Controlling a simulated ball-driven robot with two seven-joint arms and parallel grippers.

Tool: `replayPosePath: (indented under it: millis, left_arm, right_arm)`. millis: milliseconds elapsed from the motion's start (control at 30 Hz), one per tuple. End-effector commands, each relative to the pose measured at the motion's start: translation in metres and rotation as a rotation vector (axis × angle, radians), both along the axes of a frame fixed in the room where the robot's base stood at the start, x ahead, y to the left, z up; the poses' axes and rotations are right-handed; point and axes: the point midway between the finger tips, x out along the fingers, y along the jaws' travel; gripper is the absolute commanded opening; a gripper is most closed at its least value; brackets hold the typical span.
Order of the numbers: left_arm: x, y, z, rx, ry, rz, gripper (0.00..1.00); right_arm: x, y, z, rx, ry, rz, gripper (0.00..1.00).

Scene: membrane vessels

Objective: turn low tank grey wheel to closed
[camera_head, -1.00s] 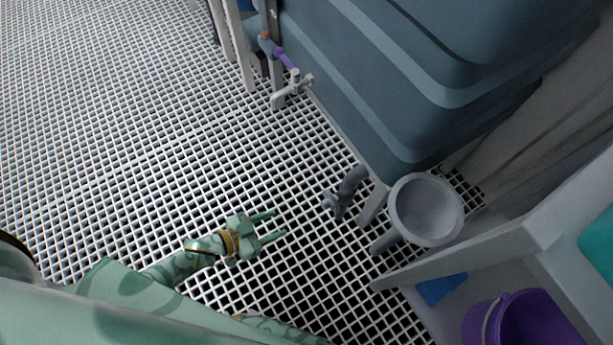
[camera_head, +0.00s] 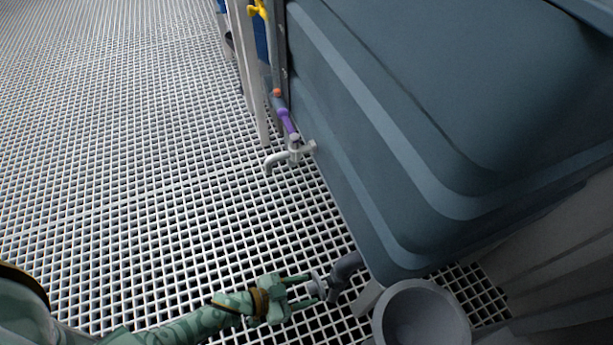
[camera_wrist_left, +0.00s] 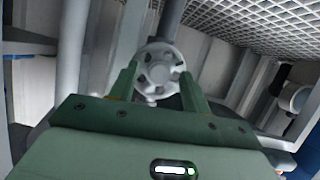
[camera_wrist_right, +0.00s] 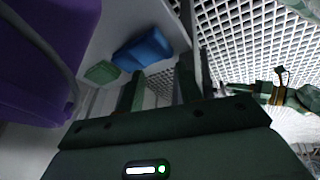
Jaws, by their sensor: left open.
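The low tank's grey wheel (camera_head: 318,284) sits on a dark grey pipe (camera_head: 344,270) at the tank's lower corner. In the left wrist view the wheel (camera_wrist_left: 160,69) is a pale, round disc with several holes, seen face on. My left gripper (camera_head: 309,289) is open at the wheel. In the left wrist view its fingertips (camera_wrist_left: 158,76) are on either side of the wheel; I cannot tell whether they touch it. My right gripper (camera_wrist_right: 158,82) shows only in its own wrist view, open, with nothing between its fingers.
The large blue-grey tank (camera_head: 400,130) fills the right side. A grey tap (camera_head: 291,154) with a purple part juts from it. A grey round bowl (camera_head: 422,315) stands close right of the wheel. A purple bucket (camera_wrist_right: 40,60) is near my right gripper. Grating (camera_head: 130,150) at left is clear.

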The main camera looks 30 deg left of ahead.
Motion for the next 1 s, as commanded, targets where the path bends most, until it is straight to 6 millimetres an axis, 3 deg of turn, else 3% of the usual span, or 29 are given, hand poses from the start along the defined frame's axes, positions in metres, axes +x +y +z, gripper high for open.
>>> replayPosePath:
  millis: [133, 167, 300, 667, 1000]
  left_arm:
    - [0.0002, -0.0001, 0.0006, -0.001, -0.001, 0.0, 0.48]
    - [0.0001, 0.0, 0.0006, 0.0, -0.001, 0.0, 0.42]
    - [0.0001, 0.0, 0.0004, 0.0, 0.0, 0.0, 0.03]
    - [-0.0009, -0.0005, 0.0001, 0.031, -0.025, 0.0, 0.03]
    - [-0.0023, -0.0021, -0.0003, 0.203, -0.157, 0.002, 0.03]
  right_arm:
    - [-0.0001, 0.0, 0.0004, 0.0, 0.0, 0.0, 0.36]
    - [-0.0001, 0.0, 0.0004, 0.0, 0.0, 0.0, 0.36]
    - [-0.0001, -0.0001, 0.0004, 0.0, 0.0, 0.0, 0.36]
    - [-0.0004, -0.0004, 0.0001, -0.002, 0.001, 0.0, 0.36]
    - [-0.0012, -0.0007, -0.0006, -0.003, 0.004, 0.001, 0.36]
